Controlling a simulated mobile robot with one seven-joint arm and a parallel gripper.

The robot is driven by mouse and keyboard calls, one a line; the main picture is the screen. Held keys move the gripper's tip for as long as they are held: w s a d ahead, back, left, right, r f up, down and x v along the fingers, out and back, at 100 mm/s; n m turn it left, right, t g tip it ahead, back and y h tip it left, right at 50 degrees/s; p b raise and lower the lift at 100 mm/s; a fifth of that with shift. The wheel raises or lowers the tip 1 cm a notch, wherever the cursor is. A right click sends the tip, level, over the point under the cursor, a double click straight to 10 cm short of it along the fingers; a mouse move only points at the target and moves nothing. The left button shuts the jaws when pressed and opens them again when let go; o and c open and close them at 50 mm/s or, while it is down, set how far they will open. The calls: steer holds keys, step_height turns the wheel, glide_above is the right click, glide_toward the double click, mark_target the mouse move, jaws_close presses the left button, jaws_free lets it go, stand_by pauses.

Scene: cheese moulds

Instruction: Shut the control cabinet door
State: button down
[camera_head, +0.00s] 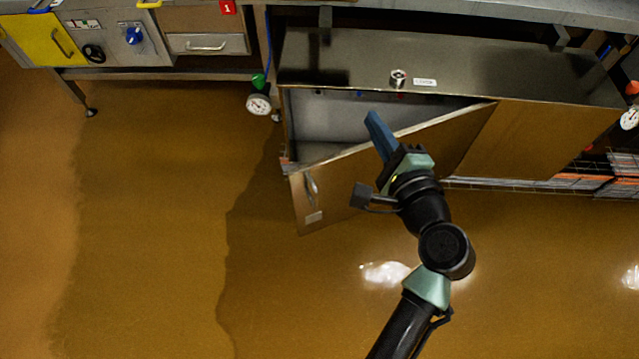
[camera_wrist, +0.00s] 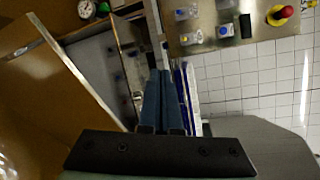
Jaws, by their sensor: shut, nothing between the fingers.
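The control cabinet (camera_head: 460,60) is a low steel box under the bench. Its door (camera_head: 400,155) stands partly open, hinged on the right, with its free left edge swung out over the floor. A handle (camera_head: 311,188) is near that free edge. My gripper (camera_head: 370,118) has blue fingers, shut and empty, reaching across the door's top edge over the gap between door and cabinet. In the wrist view the door (camera_wrist: 45,85) is on the left and my fingers (camera_wrist: 162,80) point toward the cabinet. I cannot tell whether they touch anything.
A gauge (camera_head: 258,104) hangs left of the cabinet opening. A bench with a drawer (camera_head: 208,44) and a yellow panel (camera_head: 45,40) stands at the upper left. Stacked items on a rack (camera_head: 585,185) are at the right. The brown floor (camera_head: 150,220) in front is clear.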

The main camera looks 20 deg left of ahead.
steer(key=s+f+m+g+y+b, duration=0.1)
steer(key=s+f+m+b, duration=0.15)
steer(key=f, duration=0.55)
steer(key=s+f+m+y+b, duration=0.1)
steer(key=s+f+m+b, duration=0.15)
steer(key=f, duration=0.45)
steer(key=m+b, duration=0.4)
steer(key=m, duration=0.3)
glide_toward(313, 174)
steer(key=shift+t+y, duration=0.4)
steer(key=b+x, duration=0.1)
steer(key=x, duration=0.1)
steer(key=b+x, duration=0.2)
steer(key=f+b+x, duration=0.1)
steer(key=x, duration=0.1)
steer(key=shift+w+a, duration=0.25)
steer(key=shift+a, duration=0.05)
